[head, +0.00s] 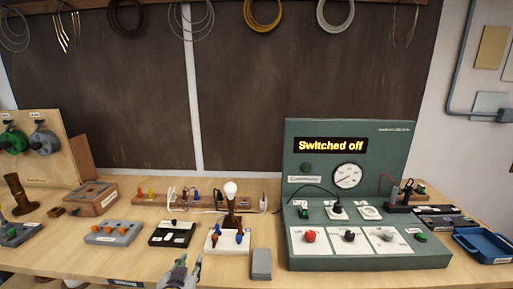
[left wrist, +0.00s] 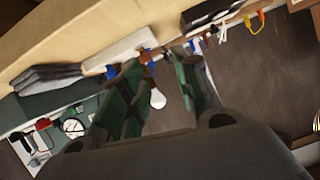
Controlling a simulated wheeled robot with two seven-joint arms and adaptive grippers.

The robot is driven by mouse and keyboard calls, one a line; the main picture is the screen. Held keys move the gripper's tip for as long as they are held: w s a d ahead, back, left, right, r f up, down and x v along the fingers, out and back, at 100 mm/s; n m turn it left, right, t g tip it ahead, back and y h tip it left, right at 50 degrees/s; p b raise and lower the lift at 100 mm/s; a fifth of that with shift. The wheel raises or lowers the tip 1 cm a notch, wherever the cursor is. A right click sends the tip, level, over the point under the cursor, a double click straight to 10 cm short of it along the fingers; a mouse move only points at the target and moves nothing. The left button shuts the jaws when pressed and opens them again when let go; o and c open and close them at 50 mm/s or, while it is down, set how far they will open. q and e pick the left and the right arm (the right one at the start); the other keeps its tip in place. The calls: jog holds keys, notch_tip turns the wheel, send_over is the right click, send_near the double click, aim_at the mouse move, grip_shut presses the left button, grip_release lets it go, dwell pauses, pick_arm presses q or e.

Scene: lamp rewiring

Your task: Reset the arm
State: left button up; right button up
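My left gripper (head: 180,272) shows at the bottom edge of the head view, in front of the table and left of the lamp. In the left wrist view its two green-padded fingers (left wrist: 160,98) stand apart, with nothing held between them. The lamp bulb (head: 231,190) is white and sits upright on a dark holder on a white base (head: 227,247) with blue and brown parts. The bulb also shows beyond the fingers in the left wrist view (left wrist: 158,99). My right gripper is not in view.
A green test console (head: 352,248) reads "Switched off". A grey block (head: 261,264) stands between it and the lamp base. Grey (head: 113,233) and black (head: 171,234) boxes lie left of the lamp. A blue tray (head: 484,245) is at far right.

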pick_arm(q)
jog(key=s+a+f+g, duration=0.1)
jog(key=s+f+g, duration=0.4)
jog(key=s+f, duration=0.4)
jog(key=s+a+f+g, duration=0.2)
jog(key=s+f+g, duration=0.35)
jog(key=s, duration=0.55)
notch_tip(320, 180, down, 35)
jog(key=s+a, duration=0.1)
jog(key=s, duration=0.2)
jog(key=s+a+f+g, duration=0.1)
jog(key=s+a+f, duration=0.2)
jog(key=s+f, duration=0.6)
jog(key=s+a+f+m, duration=0.1)
jog(key=s+a+f, duration=0.2)
jog(key=s+f, duration=0.6)
jog(key=s, duration=0.2)
jog(key=shift+s+a+f+g, duration=0.15)
jog(key=shift+s+a+g, duration=0.15)
jog(key=shift+a+g, duration=0.05)
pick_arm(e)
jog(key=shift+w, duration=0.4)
